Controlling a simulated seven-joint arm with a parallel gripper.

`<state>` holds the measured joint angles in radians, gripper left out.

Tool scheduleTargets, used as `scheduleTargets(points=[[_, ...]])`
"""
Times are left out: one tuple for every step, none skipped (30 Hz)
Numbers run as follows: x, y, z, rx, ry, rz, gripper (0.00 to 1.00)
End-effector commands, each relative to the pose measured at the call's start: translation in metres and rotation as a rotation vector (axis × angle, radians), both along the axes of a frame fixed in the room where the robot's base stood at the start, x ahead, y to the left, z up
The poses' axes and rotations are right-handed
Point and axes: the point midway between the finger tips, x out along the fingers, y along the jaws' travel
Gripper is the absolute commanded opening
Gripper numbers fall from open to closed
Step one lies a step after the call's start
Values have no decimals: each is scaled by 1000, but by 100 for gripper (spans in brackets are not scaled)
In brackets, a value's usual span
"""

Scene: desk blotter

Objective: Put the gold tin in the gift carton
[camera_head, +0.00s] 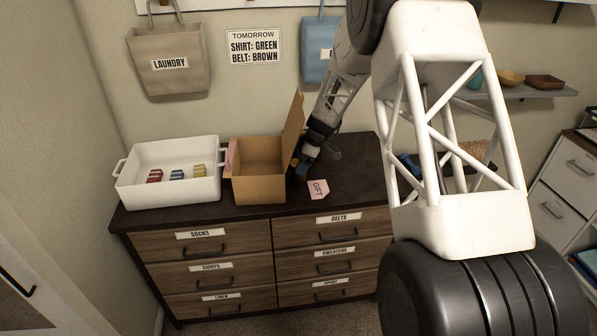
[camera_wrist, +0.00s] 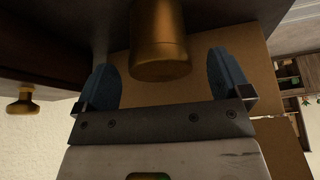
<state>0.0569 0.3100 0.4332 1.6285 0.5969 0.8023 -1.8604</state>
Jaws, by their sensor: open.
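The gold tin (camera_wrist: 160,45) stands upright in the wrist view, between the two blue fingers of my gripper (camera_wrist: 163,82). The fingers are open, with a gap visible on each side of the tin. In the head view my gripper (camera_head: 301,170) is low over the dresser top, just right of the gift carton (camera_head: 258,190); the tin is mostly hidden there. The carton is brown cardboard and open at the top, with a flap (camera_head: 293,125) raised on its right side, toward my gripper. A pink GIFT tag (camera_head: 318,189) lies in front of my gripper.
A white handled tray (camera_head: 170,196) with red, blue and yellow items stands left of the carton. The dark dresser top (camera_head: 355,180) is clear right of the tag. A blue object (camera_head: 409,164) is partly hidden behind my arm. Bags hang on the wall.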

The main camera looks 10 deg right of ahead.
Motion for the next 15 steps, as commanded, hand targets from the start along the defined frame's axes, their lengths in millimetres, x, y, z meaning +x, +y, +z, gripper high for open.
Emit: scheduleTargets(points=[[0, 2, -7, 0, 2, 1, 96], [1, 3, -10, 0, 2, 0, 96], [1, 5, -14, 0, 1, -1, 96], [2, 6, -17, 0, 1, -1, 96], [2, 7, -19, 1, 0, -1, 96], [2, 9, -22, 1, 0, -1, 96], [2, 9, -24, 0, 1, -1, 96], [2, 10, -26, 0, 2, -1, 96], [3, 11, -28, 0, 2, -1, 96], [3, 11, -29, 0, 2, -1, 96], [3, 11, -29, 0, 2, -1, 96], [3, 11, -29, 0, 0, -1, 96], [3, 11, -29, 0, 0, -1, 96], [3, 11, -29, 0, 0, -1, 96], [3, 11, -29, 0, 0, -1, 96]])
